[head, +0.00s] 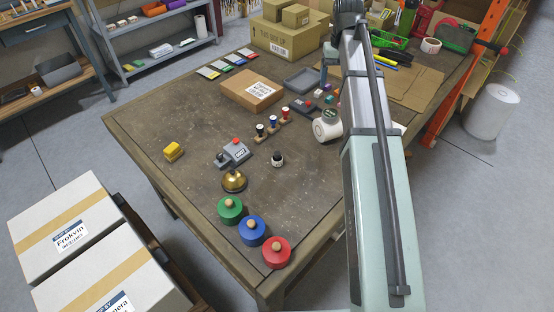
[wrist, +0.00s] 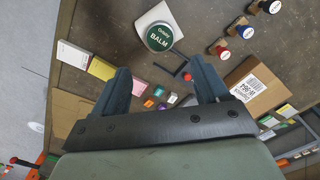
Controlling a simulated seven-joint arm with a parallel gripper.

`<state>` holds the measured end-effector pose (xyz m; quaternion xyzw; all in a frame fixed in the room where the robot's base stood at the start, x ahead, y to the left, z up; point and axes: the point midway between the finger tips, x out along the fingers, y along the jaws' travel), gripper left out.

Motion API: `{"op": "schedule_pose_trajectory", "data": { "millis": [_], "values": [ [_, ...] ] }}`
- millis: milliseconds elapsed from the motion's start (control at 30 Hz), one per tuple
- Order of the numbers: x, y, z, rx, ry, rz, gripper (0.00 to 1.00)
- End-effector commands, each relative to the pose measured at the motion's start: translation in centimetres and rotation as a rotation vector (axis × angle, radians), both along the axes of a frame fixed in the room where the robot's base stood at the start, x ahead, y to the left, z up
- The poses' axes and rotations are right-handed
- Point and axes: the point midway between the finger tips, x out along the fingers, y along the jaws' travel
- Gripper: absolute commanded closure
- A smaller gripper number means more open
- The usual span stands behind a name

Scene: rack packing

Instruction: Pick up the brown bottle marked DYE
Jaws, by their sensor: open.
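A small dark bottle (head: 277,159) with a pale band stands on the table's open middle in the head view; its marking is too small to read, so I cannot tell if it says DYE. I see no legible DYE label in either view. My gripper (wrist: 163,85) is open and empty in the wrist view, its two blue-grey fingers apart above the table. In the head view it is mostly hidden behind my arm, well back and right of the dark bottle.
A green-lidded BALM jar (wrist: 159,37) lies beyond the fingers. Bare tabletop surrounds the dark bottle.

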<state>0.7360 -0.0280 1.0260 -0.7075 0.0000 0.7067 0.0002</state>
Motion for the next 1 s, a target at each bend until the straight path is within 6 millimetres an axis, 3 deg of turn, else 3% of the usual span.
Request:
{"op": "schedule_pose_trajectory", "data": {
  "millis": [367,533,700,1000],
  "values": [
    [0.0,0.7,0.0,0.0,0.0,0.011,0.32],
    [-0.1,5.1,-0.5,0.0,0.007,0.075,0.32],
    [-2.0,10.2,-1.9,-0.001,0.021,0.152,0.32],
    [-6.3,15.6,-4.2,-0.003,0.037,0.244,0.32]
  ]
}}
